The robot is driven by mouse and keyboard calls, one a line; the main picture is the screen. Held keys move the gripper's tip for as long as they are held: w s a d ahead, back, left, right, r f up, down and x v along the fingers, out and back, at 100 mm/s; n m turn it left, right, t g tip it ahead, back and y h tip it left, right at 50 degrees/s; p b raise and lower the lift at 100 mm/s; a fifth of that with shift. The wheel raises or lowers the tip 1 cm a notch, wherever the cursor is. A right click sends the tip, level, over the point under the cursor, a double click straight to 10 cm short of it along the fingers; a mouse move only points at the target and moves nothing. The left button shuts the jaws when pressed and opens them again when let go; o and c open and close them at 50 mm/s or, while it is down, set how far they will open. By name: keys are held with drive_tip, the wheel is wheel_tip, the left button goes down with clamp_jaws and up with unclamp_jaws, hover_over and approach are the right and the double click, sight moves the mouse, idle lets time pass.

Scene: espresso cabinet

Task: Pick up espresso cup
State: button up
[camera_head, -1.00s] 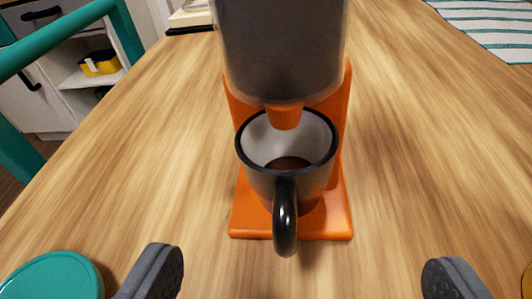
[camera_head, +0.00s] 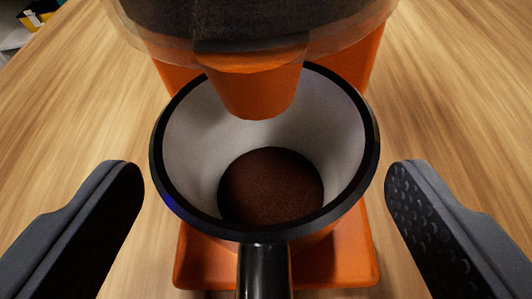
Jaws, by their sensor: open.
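The espresso cup (camera_head: 190,140) stands upright on the orange base of the espresso machine. It has a black rim, a white inside and brown coffee (camera_head: 270,188) at the bottom. Its black handle (camera_head: 264,272) points toward me and is cut off by the lower edge. My gripper (camera_head: 264,185) is open, with one dark finger to the left of the cup and one to the right. A gap shows between each finger and the cup. The cup's lower part is mostly hidden by its rim.
The orange machine's spout (camera_head: 254,90) hangs over the cup's mouth, close above the rim. Its orange base plate (camera_head: 205,265) lies under the cup. The wooden table (camera_head: 75,110) is clear on both sides. A yellow and black item (camera_head: 38,12) shows at the far top left.

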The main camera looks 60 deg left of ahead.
drive_tip(key=c, duration=1.1)
drive_tip(key=shift+r, duration=0.15)
